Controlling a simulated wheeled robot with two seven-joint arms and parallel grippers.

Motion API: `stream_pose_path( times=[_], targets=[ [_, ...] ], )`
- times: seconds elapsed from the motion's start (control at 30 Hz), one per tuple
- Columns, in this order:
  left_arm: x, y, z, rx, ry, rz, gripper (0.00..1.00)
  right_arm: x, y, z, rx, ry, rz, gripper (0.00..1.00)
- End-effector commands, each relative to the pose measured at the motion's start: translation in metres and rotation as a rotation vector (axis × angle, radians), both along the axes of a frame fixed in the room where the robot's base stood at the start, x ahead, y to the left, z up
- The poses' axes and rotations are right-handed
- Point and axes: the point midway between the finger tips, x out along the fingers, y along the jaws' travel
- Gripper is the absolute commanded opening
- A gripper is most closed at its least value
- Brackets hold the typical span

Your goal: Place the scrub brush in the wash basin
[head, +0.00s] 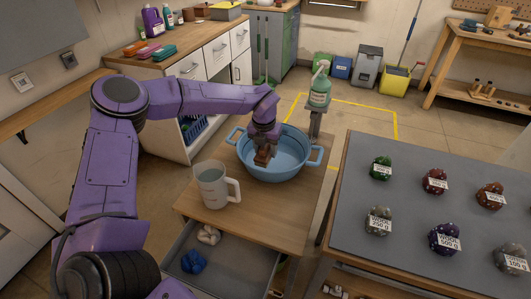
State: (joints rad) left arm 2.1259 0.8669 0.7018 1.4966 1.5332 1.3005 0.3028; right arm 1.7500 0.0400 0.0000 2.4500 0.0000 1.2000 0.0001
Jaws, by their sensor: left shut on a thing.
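The wash basin (290,172) is a round blue tub with two side handles. It stands on a small wooden table near the middle of the head view. My left gripper (263,152) comes over the basin's left part, pointing down. It is shut on a small brown block-like thing, which looks like the scrub brush (262,158). The brush is over the inside of the basin; I cannot tell whether it touches the basin floor. Its lower part is hard to make out. My right gripper does not show.
A grey measuring jug (212,184) stands left of the basin, close to my left arm. A green pump bottle (319,88) is behind the basin. An open drawer (215,262) is below the table front.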

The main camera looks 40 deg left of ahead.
Motion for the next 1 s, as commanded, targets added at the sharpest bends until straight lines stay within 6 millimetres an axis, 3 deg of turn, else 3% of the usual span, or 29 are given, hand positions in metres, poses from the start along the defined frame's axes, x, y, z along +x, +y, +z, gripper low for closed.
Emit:
stream_pose_path(
  times=[0.2, 0.4, 0.77, 0.8, 0.83, 1.0],
  targets=[
    [0.015, 0.013, -0.023, 0.002, 0.001, 0.000, 0.18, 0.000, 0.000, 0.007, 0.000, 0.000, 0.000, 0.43],
    [0.015, 0.013, -0.053, -0.001, -0.001, 0.000, 0.18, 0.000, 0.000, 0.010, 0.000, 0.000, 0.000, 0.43],
    [0.015, 0.013, -0.060, 0.000, -0.002, 0.000, 0.18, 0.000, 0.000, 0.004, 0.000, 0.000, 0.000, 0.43],
    [0.015, 0.013, -0.058, -0.001, -0.001, 0.000, 0.63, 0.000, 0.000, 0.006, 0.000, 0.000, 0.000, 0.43],
    [0.015, 0.013, -0.057, -0.001, -0.001, 0.000, 0.73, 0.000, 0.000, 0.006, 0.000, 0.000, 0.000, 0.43],
    [0.015, 0.013, -0.057, -0.001, -0.001, 0.000, 0.76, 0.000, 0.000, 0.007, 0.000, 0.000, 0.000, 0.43]
  ],
)
